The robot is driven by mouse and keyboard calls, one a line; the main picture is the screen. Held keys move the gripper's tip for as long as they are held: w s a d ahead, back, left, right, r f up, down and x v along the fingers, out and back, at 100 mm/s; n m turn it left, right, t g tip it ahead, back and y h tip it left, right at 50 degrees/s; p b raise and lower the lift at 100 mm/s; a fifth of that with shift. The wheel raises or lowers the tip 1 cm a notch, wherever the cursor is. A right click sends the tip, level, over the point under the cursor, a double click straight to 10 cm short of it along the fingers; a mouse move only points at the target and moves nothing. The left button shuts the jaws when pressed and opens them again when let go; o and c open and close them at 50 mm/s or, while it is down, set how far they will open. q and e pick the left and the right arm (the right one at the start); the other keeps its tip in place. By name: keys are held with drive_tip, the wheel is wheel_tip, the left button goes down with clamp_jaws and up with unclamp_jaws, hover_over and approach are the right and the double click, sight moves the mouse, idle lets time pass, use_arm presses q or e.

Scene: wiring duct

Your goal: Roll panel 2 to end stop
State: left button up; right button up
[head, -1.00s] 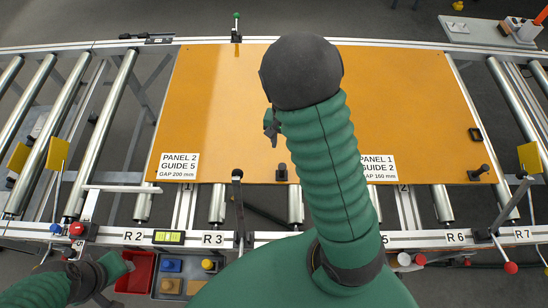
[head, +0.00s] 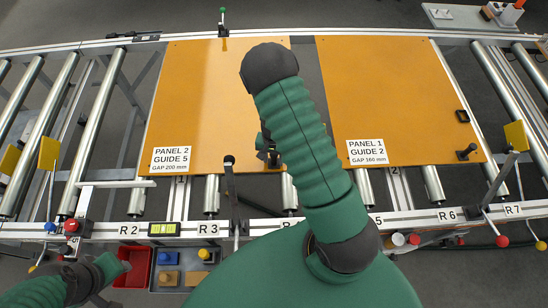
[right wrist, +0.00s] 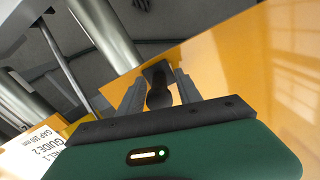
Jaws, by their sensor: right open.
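Panel 2 (head: 190,100) is a flat orange sheet lying on the rollers at left centre, with its label (head: 171,160) at the front left corner. My right gripper (head: 268,155) is open at the dark knob near panel 2's front right corner. In the right wrist view the knob (right wrist: 158,92) stands between the two spread fingers (right wrist: 160,90); I cannot tell whether they touch it. My left gripper (head: 122,263) is low at the left, away from the panels; its fingers are too small to read. I cannot tell which part is the end stop.
Panel 1 (head: 385,95) lies to the right, across a narrow gap from panel 2. A black-capped post (head: 230,180) stands at panel 2's front edge and a green-topped post (head: 222,22) at the rear rail. Bare rollers (head: 100,135) lie to the left. A red bin (head: 135,268) sits below the front rail.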

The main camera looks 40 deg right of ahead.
drive_tip(key=shift+a, duration=0.15)
drive_tip(key=shift+c, duration=0.3)
drive_tip(key=c, duration=0.5)
drive_tip(key=shift+d, duration=0.35)
clamp_jaws()
drive_tip(key=shift+w+r, duration=0.15)
drive_tip(key=shift+w, duration=0.05)
